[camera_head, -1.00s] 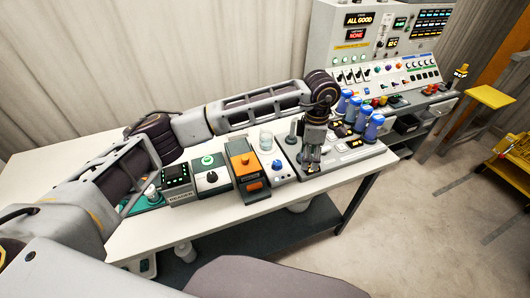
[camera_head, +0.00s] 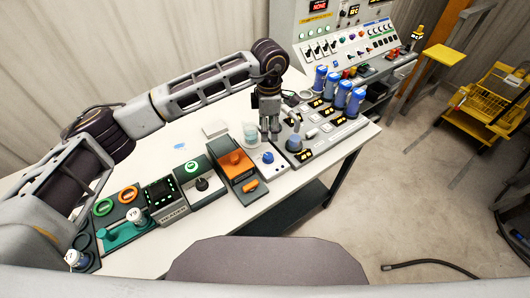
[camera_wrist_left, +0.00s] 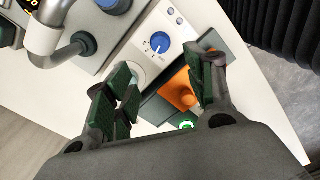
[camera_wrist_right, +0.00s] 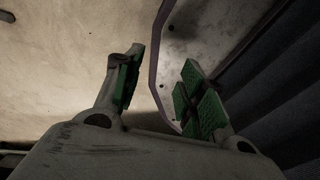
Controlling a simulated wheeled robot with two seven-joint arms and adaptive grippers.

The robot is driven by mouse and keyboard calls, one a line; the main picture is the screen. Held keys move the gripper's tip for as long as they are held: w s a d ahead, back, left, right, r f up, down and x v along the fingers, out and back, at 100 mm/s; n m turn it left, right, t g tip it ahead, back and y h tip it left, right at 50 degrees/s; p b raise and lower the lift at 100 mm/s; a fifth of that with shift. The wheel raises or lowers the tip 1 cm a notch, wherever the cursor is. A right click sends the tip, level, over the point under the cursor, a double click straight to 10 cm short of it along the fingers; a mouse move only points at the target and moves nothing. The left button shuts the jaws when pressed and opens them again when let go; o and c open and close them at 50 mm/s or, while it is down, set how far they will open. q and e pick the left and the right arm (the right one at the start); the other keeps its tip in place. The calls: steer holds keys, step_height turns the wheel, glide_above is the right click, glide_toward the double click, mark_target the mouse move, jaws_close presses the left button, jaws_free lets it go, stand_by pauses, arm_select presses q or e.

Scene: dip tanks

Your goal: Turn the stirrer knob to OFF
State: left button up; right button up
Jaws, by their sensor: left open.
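The stirrer is a narrow white unit (camera_head: 277,168) with a round blue knob (camera_head: 268,157) on its front part. In the left wrist view the blue knob (camera_wrist_left: 160,42) faces the camera, with a white pointer mark and small printed markings beside it. My left gripper (camera_head: 269,136) points down just behind the knob in the head view. In its wrist view the fingers (camera_wrist_left: 168,70) are spread apart, empty, and the knob lies beyond the gap, apart from both. My right gripper (camera_wrist_right: 163,62) shows only in its own wrist view, with fingers apart and nothing between them.
A glass beaker (camera_head: 250,134) stands close left of my left gripper. An orange-and-dark unit (camera_head: 238,168) is left of the stirrer. A grey panel (camera_head: 325,135) with blue cylinders and a bent pipe is on the right. Bare white table lies behind the units.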

mark_target(268, 155)
arm_select(q)
steer(key=shift+d, duration=0.1)
arm_select(e)
steer(key=shift+s+d, duration=0.1)
arm_select(q)
step_height(268, 155, down, 12)
steer(key=p, duration=0.2)
steer(key=shift+f+p, duration=0.15)
steer(key=shift+p, duration=0.15)
steer(key=shift+f, duration=0.75)
arm_select(e)
steer(key=shift+d+r, duration=0.15)
steer(key=shift+r, duration=1.2)
arm_select(q)
steer(key=c, duration=1)
steer(key=shift+c, duration=0.2)
arm_select(e)
steer(key=shift+a, duration=0.3)
